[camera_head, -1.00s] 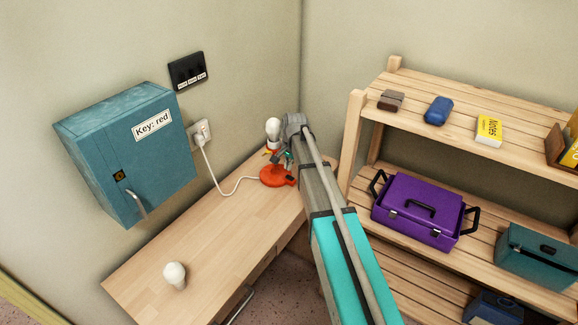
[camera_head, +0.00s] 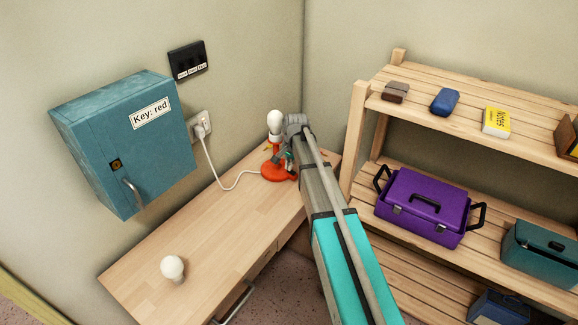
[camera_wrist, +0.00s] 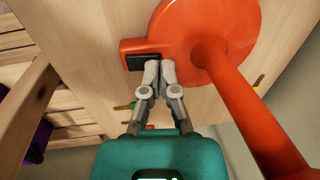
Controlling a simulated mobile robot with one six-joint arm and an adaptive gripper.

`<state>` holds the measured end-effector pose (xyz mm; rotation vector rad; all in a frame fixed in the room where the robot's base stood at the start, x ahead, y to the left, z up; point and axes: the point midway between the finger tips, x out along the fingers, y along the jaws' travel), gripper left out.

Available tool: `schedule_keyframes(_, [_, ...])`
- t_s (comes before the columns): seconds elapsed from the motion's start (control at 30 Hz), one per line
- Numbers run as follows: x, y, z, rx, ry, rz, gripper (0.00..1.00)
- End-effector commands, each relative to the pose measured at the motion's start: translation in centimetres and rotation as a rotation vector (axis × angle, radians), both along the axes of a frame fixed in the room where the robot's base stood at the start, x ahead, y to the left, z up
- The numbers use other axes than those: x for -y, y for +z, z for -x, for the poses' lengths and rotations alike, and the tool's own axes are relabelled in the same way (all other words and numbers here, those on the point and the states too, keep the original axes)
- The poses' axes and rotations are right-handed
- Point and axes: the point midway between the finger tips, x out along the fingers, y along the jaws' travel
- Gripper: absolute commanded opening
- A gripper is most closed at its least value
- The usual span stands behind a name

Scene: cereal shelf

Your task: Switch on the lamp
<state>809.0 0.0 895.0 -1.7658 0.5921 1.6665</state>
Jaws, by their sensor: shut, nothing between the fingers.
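The orange-red lamp (camera_head: 275,173) stands at the far end of the wooden desk, with a white bulb (camera_head: 275,122) fitted at its top. In the wrist view its round base (camera_wrist: 207,25) and slanting stem (camera_wrist: 255,110) fill the upper right. A black switch (camera_wrist: 142,62) sits on a tab of the base. My gripper (camera_wrist: 160,72) is shut and empty. Its fingertips overlap the right end of the switch in the picture; I cannot tell whether they touch it. In the head view my gripper (camera_head: 288,160) is beside the lamp, partly hidden by my arm.
A white cord runs from the lamp to a wall socket (camera_head: 200,126). A loose bulb (camera_head: 173,268) stands on the desk's (camera_head: 225,225) near end. A blue cabinet (camera_head: 150,150) hangs on the left wall. A wooden shelf (camera_head: 455,90) with a purple toolbox (camera_head: 425,205) stands right.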

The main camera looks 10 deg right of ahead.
Motion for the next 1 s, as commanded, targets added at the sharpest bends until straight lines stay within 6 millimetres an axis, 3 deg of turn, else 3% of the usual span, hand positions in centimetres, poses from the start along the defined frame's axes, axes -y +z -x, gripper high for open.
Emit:
schedule_keyframes(0.13, [-0.2, -0.8, -0.2, 0.000, 0.000, 0.000, 0.00])
schedule_keyframes(1.0, [0.9, 0.1, 0.9, 0.000, 0.000, 0.000, 0.00])
